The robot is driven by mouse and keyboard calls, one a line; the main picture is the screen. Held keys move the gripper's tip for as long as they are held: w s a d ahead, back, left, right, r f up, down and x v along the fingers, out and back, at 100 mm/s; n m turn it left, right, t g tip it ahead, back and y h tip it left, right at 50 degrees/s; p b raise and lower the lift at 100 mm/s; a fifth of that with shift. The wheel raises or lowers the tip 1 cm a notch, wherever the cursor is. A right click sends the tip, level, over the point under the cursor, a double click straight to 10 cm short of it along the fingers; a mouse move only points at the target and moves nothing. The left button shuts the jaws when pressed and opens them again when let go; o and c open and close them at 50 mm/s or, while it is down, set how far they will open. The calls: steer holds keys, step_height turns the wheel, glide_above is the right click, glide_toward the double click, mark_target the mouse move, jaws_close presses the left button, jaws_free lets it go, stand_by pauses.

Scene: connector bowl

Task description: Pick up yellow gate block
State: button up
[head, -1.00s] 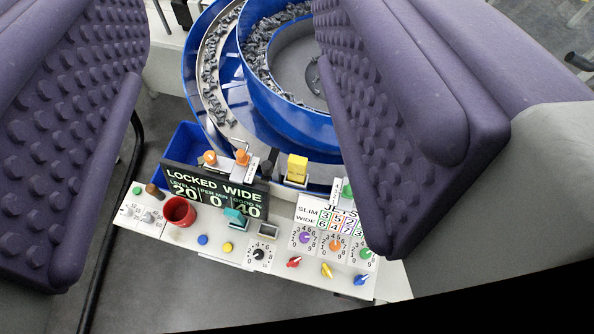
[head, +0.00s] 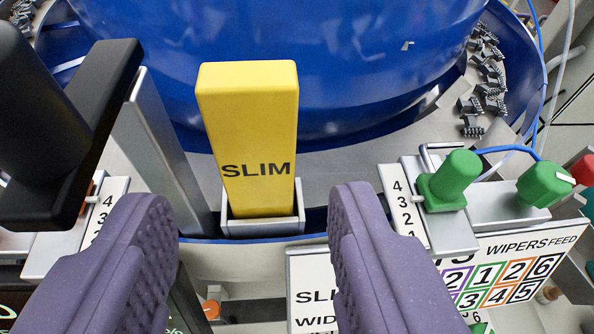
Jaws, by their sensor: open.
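The yellow gate block (head: 250,125) is a tall upright block marked "SLIM" on its front face. Its foot sits in a grey metal holder (head: 262,226) in front of the blue bowl. My gripper (head: 250,215) is open, with one purple padded finger at the lower left and one at the lower right. The block shows between and beyond the two fingertips, with a gap on each side. I see no contact between fingers and block.
The blue bowl (head: 330,60) rises close behind the block. A black handle (head: 95,120) with a metal plate stands close on the left. A green knob (head: 452,175) on a numbered slide stands right. Dark connectors (head: 490,85) lie on the right track. A white panel sits below.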

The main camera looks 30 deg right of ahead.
mark_target(255, 159)
steer(key=b+x, duration=0.1)
steer(key=x, duration=0.1)
steer(key=b+x, duration=0.1)
steer(key=x, duration=0.2)
steer(key=shift+w+f, duration=0.1)
steer(key=shift+f, duration=0.3)
steer(key=c, duration=0.8)
steer(key=shift+c, duration=0.2)
steer(key=shift+r, duration=0.15)
